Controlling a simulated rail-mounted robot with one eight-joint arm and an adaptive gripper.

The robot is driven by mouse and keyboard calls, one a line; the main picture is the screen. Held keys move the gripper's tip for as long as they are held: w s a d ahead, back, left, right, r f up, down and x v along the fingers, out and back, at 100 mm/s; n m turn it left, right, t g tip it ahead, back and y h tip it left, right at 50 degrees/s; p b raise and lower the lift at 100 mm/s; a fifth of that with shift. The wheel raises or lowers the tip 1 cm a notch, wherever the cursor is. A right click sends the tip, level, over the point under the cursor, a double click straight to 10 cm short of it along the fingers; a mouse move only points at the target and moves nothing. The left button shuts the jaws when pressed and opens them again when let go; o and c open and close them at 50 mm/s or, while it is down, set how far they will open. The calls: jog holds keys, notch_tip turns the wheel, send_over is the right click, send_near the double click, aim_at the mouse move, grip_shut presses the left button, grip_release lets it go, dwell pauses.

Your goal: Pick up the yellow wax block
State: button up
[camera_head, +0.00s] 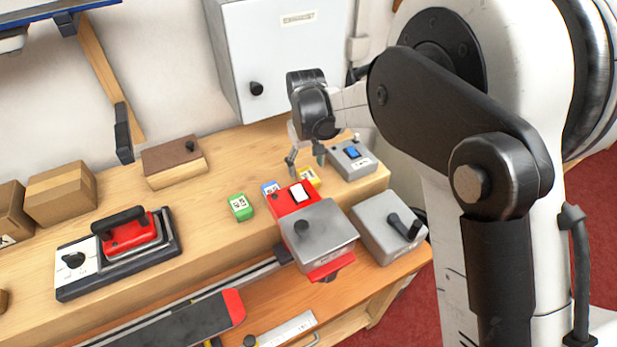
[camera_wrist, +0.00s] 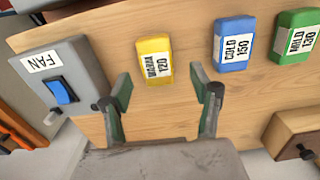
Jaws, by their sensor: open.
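The yellow wax block (camera_wrist: 155,58), with a white label reading WARM 120, lies on the wooden bench in the wrist view. In the head view the yellow block (camera_head: 309,177) is partly hidden behind the red box. My gripper (camera_wrist: 165,92) is open and empty, its two fingers apart, with the yellow block beyond the fingertips and between their lines. In the head view my gripper (camera_head: 305,160) hangs above the bench, near the yellow block and apart from it.
A blue block (camera_wrist: 233,44) and a green block (camera_wrist: 293,37) lie right of the yellow one. The grey FAN box (camera_wrist: 60,78) with a blue switch stands left. A red box with a grey lid (camera_head: 318,235) stands at the bench front. Bare wood (camera_head: 225,165) lies left of my gripper.

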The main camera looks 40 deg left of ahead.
aim_at(308, 175)
jog(key=shift+w+d+f+p, duration=0.1)
jog(key=shift+f+p, duration=0.25)
jog(key=shift+f, duration=0.9)
jog(key=shift+w+d+f+p, duration=0.1)
jog(key=shift+f+p, duration=0.2)
jog(key=shift+f, duration=0.95)
jog(key=c, duration=1.3)
